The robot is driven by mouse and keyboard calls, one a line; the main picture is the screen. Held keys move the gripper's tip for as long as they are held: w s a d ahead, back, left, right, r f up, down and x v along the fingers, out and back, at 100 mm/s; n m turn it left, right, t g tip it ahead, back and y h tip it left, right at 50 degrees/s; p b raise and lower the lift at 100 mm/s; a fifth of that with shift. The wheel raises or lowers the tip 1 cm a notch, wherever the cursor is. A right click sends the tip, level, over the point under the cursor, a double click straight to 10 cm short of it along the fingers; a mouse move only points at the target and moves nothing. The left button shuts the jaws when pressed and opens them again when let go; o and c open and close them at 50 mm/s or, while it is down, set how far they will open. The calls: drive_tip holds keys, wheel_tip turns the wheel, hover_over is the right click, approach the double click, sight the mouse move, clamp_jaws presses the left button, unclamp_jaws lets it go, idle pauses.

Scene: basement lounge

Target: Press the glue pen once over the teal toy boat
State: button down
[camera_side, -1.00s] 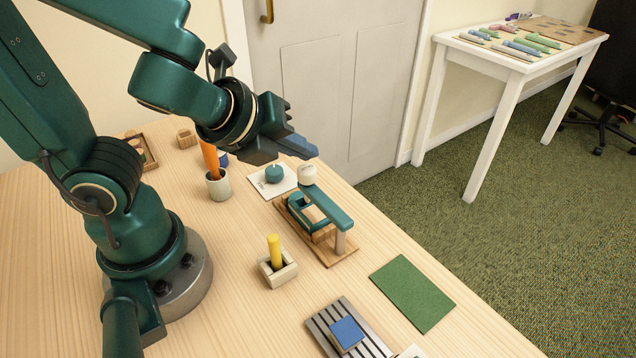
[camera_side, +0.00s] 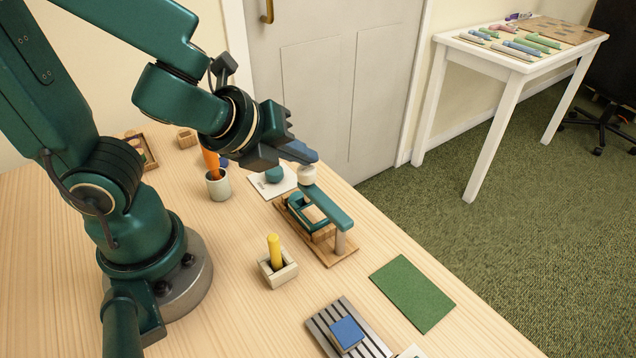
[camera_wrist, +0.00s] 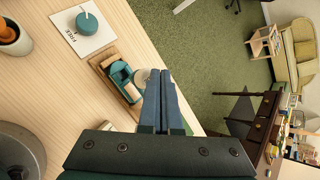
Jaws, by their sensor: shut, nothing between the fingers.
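A teal, boat-like piece with a wooden block (camera_side: 309,212) sits on a wooden base (camera_side: 343,258); it shows in the wrist view (camera_wrist: 122,78) left of my fingers. A teal bar (camera_side: 328,209) on a grey post reaches over the base and ends at a white knob (camera_side: 307,174). My gripper (camera_side: 313,156) is shut and empty, its blue fingertips just above the knob; I cannot tell whether they touch. In the wrist view the fingers (camera_wrist: 163,73) partly hide the knob. A yellow pen-like stick (camera_side: 274,249) stands in a small wooden holder; I cannot tell which thing is the glue pen.
A teal round piece (camera_side: 273,175) lies on a white card (camera_side: 262,188). A cup (camera_side: 218,186) holds an orange item. A green mat (camera_side: 413,292) and a slatted dark tray (camera_side: 327,321) with a blue block lie nearer. The table edge is close to the right.

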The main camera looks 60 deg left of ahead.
sight(302, 172)
drive_tip(key=shift+f, duration=0.75)
idle(0.8)
drive_tip(key=shift+r, duration=1.25)
drive_tip(key=shift+r, duration=2.5)
